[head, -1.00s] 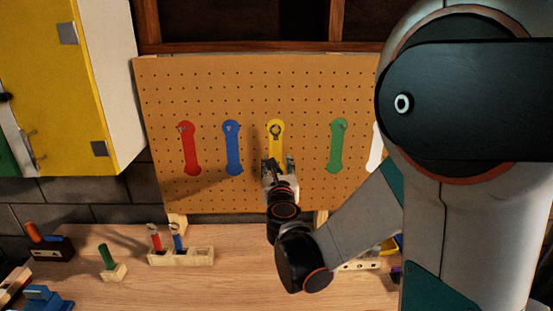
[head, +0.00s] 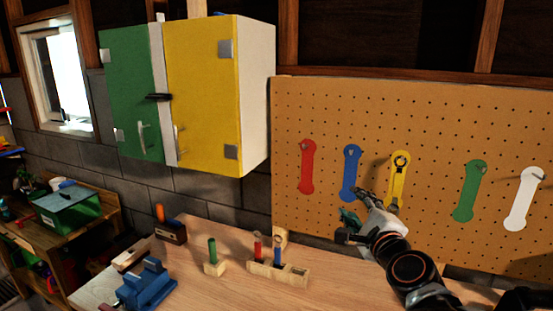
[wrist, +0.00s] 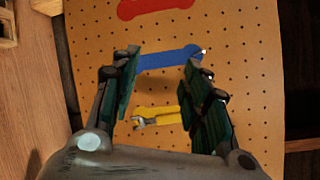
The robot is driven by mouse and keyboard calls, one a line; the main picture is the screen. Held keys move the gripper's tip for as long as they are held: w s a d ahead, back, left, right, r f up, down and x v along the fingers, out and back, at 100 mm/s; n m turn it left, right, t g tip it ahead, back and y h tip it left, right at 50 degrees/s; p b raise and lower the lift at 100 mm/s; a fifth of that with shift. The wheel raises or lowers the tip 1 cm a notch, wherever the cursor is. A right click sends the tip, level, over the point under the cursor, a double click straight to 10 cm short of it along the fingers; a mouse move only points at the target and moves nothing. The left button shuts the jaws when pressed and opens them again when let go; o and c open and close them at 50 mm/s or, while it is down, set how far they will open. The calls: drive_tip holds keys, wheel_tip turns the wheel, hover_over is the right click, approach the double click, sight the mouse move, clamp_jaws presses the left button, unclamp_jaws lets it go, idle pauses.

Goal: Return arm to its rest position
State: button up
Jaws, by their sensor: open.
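My gripper (head: 354,204) is in front of the pegboard (head: 330,110), near the lower end of the blue tool outline (head: 350,172). Its two fingers are spread apart with nothing between them; in the wrist view the open gripper (wrist: 160,62) faces the board across the blue outline (wrist: 170,57). A small metal wrench (head: 400,163) is on the yellow outline (head: 396,190), apart from the fingers. It also shows in the wrist view (wrist: 145,122), below the space between the fingers.
Red (head: 307,168), green (head: 468,190) and white (head: 522,200) outlines are also on the board. The wooden bench (head: 210,290) below carries a blue vise (head: 147,284) and a wooden holder (head: 293,277) with colored-handled tools. A green and yellow cabinet (head: 205,95) hangs at the left.

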drive_tip(key=s+a+f+n+g+y+b, duration=0.1)
drive_tip(key=s+a+f+n+g+b, duration=0.1)
drive_tip(key=s+f+n+g, duration=0.35)
drive_tip(key=s+a+f+n+g+b, duration=0.1)
drive_tip(key=s+f+n+g+b, duration=0.1)
drive_tip(key=s+f+n, duration=0.65)
drive_tip(key=s+d+f+n+g+h+b, duration=0.1)
drive_tip(key=s+d+f+n+g+h, duration=0.1)
drive_tip(key=s+n, duration=0.6)
drive_tip(key=shift+s+d+f+g, duration=0.15)
drive_tip(key=shift+d+f+g, duration=0.2)
drive_tip(key=shift+d+f, duration=0.6)
